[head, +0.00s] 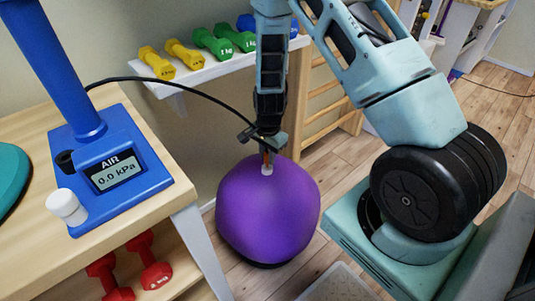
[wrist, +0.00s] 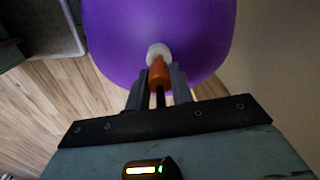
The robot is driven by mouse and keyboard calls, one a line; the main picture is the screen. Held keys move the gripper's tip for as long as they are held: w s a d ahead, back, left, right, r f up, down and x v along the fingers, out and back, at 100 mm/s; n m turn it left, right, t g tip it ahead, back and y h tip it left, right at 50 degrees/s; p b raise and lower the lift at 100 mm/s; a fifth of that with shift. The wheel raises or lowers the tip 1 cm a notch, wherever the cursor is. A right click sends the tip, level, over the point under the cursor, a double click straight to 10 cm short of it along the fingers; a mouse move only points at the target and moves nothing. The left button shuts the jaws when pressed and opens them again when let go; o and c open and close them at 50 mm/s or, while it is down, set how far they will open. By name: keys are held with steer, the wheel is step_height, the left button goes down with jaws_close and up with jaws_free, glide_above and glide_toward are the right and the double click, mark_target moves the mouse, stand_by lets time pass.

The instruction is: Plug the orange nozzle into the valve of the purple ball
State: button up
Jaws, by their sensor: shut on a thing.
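The purple ball (head: 268,212) rests low near the floor, right of the wooden table, in the head view. Its white valve (head: 267,170) faces up at the top of the ball. My gripper (head: 265,146) is directly above the valve, shut on the orange nozzle. In the wrist view my gripper (wrist: 157,88) holds the orange nozzle (wrist: 159,74) between its fingers. The nozzle's tip meets the white valve (wrist: 158,52) of the purple ball (wrist: 150,25) in that view. I cannot tell how deep the tip sits in the valve.
A black hose (head: 185,84) runs from the blue air pump (head: 115,165) to my gripper. The pump stands on the wooden table (head: 150,228) and its display reads 0.0 kPa. A white shelf (head: 225,66) with several dumbbells is behind. Red dumbbells (head: 148,262) lie below the table.

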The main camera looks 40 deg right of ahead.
steer(key=shift+f+b, duration=0.4)
steer(key=shift+f, duration=0.45)
stand_by(0.6)
steer(key=o, duration=1)
steer(key=shift+r+p, duration=3.25)
steer(key=shift+r, duration=0.25)
